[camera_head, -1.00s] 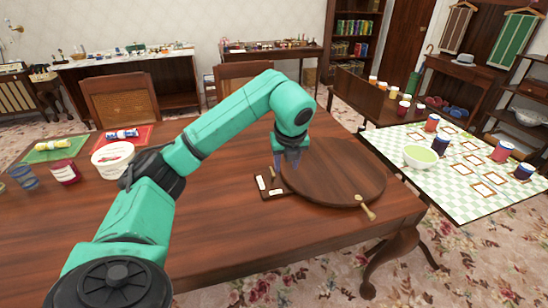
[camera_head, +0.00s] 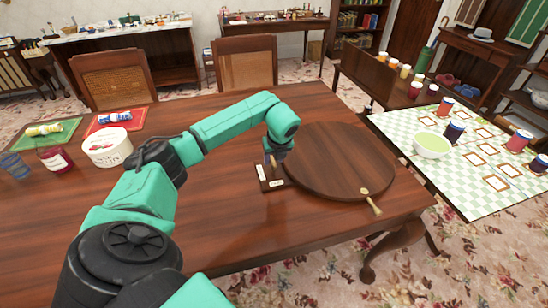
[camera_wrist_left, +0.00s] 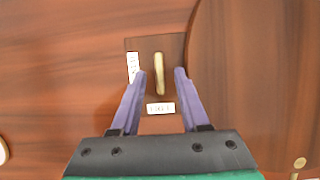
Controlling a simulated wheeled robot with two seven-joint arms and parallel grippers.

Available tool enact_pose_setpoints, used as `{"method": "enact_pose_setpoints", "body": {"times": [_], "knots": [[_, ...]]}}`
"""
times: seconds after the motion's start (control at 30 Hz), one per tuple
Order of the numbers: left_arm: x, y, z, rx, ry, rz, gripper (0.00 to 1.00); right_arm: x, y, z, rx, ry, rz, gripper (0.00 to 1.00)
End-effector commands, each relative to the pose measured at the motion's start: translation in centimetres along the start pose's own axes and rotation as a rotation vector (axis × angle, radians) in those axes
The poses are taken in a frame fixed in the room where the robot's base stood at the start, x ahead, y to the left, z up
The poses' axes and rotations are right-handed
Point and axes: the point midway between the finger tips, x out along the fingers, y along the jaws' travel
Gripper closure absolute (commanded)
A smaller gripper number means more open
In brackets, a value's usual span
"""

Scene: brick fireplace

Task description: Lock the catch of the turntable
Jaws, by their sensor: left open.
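The turntable (camera_head: 335,165) is a round dark wooden disc on the table. Its catch is a small dark plate (camera_head: 264,184) beside the disc's left edge, with a brass lever (camera_wrist_left: 159,73) and two white labels. In the left wrist view one label (camera_wrist_left: 133,68) is left of the lever and one (camera_wrist_left: 160,108) is below it; their lettering is too small to read surely. The lever lies up and down the picture, in line with the lower label. My left gripper (camera_head: 272,160) is open above the plate, with the lever showing between its fingers (camera_wrist_left: 160,73). My right gripper is not in view.
A brass-coloured handle (camera_head: 372,201) sticks out from the disc's front right edge. A white tub (camera_head: 107,147), a red jar (camera_head: 55,159) and coloured mats stand at the table's left. A checked-cloth table (camera_head: 462,190) with jars is at the right. The table's front middle is clear.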

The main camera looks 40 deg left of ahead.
Motion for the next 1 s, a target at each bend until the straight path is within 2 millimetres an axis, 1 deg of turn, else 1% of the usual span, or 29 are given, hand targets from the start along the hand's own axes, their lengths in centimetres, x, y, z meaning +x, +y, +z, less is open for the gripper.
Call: {"method": "enact_pose_setpoints", "body": {"times": [0.2,0.23,0.27,0.3,0.33,0.37,0.73,1.0], "knots": [[0.2,0.0,0.0,0.0,0.0,0.0,0.55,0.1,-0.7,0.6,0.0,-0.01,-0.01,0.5],[0.2,0.0,0.0,0.0,0.0,0.0,0.59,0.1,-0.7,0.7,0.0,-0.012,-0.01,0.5],[0.2,0.0,0.0,0.0,0.0,0.0,0.7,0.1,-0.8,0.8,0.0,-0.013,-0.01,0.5],[0.1,0.0,0.0,0.0,0.0,0.0,0.86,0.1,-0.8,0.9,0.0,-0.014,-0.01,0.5],[0.1,0.0,0.0,0.0,0.0,0.0,0.97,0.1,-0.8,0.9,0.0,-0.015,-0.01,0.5],[0.1,0.0,0.0,0.0,0.0,0.0,1.0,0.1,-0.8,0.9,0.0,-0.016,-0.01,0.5],[0.1,0.0,0.0,0.02,0.001,-0.009,1.0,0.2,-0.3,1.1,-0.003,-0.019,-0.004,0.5],[0.3,0.2,0.0,0.135,-0.001,-0.056,1.0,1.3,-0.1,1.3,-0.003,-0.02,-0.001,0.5]]}}
